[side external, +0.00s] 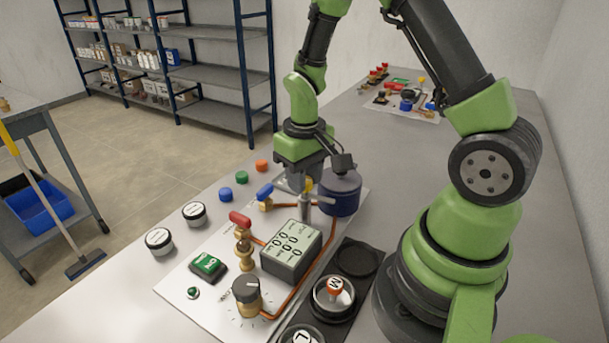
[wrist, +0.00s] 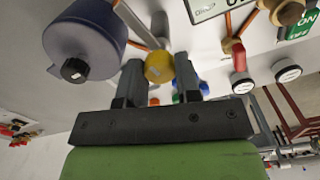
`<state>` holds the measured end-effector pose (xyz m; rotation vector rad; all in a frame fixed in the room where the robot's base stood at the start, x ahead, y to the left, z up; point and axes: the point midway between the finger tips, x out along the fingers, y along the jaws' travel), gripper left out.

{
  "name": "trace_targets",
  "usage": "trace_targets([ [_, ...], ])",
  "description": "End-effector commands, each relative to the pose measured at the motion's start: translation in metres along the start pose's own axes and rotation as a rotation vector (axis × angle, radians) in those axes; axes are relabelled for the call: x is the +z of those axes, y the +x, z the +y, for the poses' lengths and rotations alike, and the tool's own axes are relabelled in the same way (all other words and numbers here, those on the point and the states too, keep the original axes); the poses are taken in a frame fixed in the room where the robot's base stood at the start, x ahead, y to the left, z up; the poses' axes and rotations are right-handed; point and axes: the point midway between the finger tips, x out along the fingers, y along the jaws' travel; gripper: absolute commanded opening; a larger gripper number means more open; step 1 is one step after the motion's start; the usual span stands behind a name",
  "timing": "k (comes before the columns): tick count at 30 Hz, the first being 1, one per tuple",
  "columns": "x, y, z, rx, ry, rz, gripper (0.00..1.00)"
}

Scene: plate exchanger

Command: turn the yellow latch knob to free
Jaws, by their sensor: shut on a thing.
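The yellow latch knob (wrist: 158,67) sits between the two fingers of my gripper (wrist: 157,78) in the wrist view. In the side view only a small part of the knob (side external: 309,184) shows beneath my gripper (side external: 303,186), above a grey metal post (side external: 306,211). My gripper is shut on the knob, pointing down at it. The fingers hide part of the knob, and its turned angle cannot be read. A dark blue cylindrical vessel (side external: 340,192) stands just right of the knob; it also shows in the wrist view (wrist: 88,38).
A blue-handled valve (side external: 265,193) and a red-handled valve (side external: 241,220) stand left of the knob. A grey display box (side external: 291,250), black dial (side external: 246,289) and green switch (side external: 208,265) are nearer the camera. A black tray (side external: 325,322) holds round weights.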

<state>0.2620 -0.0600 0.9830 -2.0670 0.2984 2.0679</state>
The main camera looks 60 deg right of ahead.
Motion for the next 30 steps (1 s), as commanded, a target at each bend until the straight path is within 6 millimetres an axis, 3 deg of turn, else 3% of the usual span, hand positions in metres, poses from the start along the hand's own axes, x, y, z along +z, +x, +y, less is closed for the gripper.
trace_targets([
  [15, -0.0005, -0.0005, 0.0000, -0.001, 0.399, 0.002, 0.08],
  [30, -0.0006, -0.0005, 0.0000, -0.001, 0.515, 0.002, 0.08],
])
